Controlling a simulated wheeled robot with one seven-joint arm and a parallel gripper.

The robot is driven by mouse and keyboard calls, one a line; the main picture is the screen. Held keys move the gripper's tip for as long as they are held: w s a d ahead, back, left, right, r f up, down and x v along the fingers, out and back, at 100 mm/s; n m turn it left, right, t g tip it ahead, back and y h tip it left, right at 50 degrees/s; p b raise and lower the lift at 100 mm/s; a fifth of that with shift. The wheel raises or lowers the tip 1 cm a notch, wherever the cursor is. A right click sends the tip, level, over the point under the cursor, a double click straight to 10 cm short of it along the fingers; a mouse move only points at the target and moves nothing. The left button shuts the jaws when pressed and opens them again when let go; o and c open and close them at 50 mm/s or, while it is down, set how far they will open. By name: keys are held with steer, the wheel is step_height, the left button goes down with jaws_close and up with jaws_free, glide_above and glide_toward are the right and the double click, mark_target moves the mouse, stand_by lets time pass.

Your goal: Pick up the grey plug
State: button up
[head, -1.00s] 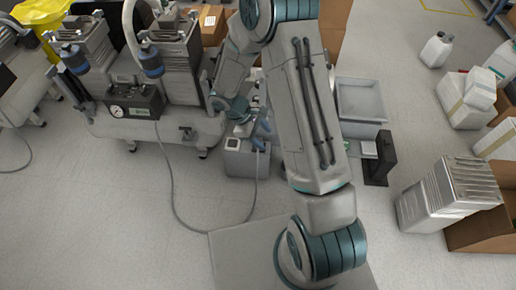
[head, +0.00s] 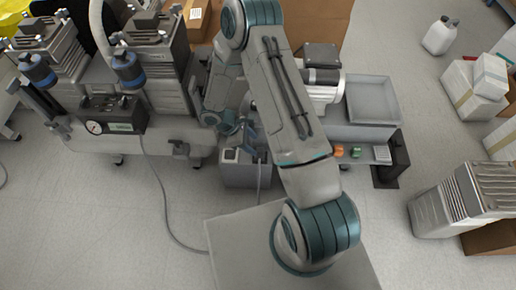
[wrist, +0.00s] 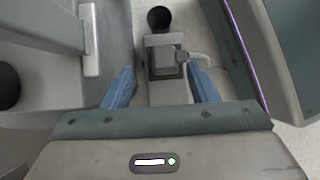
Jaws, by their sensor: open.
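My gripper (wrist: 163,77) is open in the wrist view, with a blue finger on each side. Between and beyond the fingers is a small grey fitting (wrist: 165,58) with a squarish top and a pale side loop. It looks like the grey plug, but I cannot tell for certain. I cannot tell whether the fingers touch it. A black round knob (wrist: 160,18) is just beyond it. In the head view my gripper (head: 257,146) is low over a grey box (head: 246,177) on the floor. The plug is not clear there, partly hidden by my arm.
A wheeled compressor unit (head: 165,128) with a gauge box (head: 112,115) stands at left. A grey hose (head: 165,205) runs across the floor. At right are a grey tray (head: 372,100), a bench with orange and green parts (head: 339,151), and a finned metal unit (head: 450,200).

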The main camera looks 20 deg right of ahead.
mark_target(259, 150)
steer(key=b+x, duration=0.1)
steer(key=x, duration=0.2)
steer(key=b+x, duration=0.1)
steer(key=x, duration=0.2)
steer(key=shift+s+a+f, duration=0.1)
steer(key=shift+s+f, duration=0.05)
steer(key=shift+s, duration=0.1)
steer(key=shift+c, duration=0.3)
steer(key=c, duration=0.8)
